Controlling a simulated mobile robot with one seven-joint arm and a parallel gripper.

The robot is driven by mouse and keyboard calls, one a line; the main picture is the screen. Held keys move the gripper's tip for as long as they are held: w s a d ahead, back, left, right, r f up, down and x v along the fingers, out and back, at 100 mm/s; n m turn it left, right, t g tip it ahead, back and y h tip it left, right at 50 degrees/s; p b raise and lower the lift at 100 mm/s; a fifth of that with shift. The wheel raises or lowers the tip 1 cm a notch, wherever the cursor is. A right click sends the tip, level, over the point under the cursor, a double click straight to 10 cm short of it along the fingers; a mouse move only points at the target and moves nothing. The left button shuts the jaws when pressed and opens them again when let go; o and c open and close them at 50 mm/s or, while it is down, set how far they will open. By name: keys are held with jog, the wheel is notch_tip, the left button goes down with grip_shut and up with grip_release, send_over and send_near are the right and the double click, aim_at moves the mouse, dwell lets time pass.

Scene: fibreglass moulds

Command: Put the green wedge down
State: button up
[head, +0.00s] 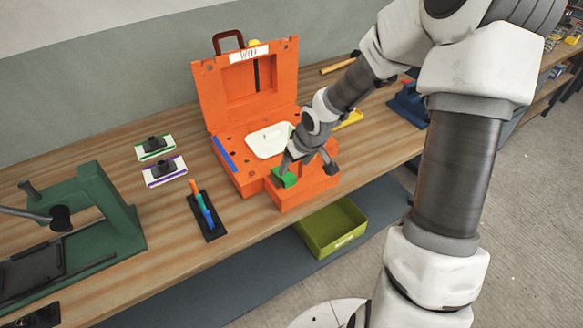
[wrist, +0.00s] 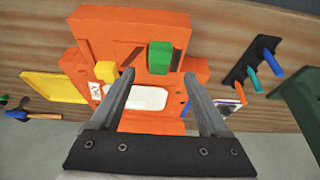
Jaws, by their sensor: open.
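The green wedge (head: 284,178) lies on the front block of the orange mould (head: 235,182), near its left end in the head view. In the wrist view the green wedge (wrist: 160,57) sits on the orange mould (wrist: 110,22), just beyond and between my fingertips. My gripper (head: 307,167) is over the front of the mould. Its two fingers (wrist: 158,76) are spread apart with nothing between them. In the head view one finger comes down close to the wedge; whether it touches I cannot tell.
The mould's lid stands upright behind a white panel (head: 270,142). A yellow block (wrist: 107,71) sits on the mould beside one finger. A black rack with coloured pegs (head: 207,217) stands left on the bench. A green press (head: 105,215) is further left. A lime bin (head: 332,228) is below.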

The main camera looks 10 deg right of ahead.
jog(key=p+v, duration=0.1)
jog(key=v, duration=0.3)
jog(key=shift+a, duration=0.1)
dwell(0.4)
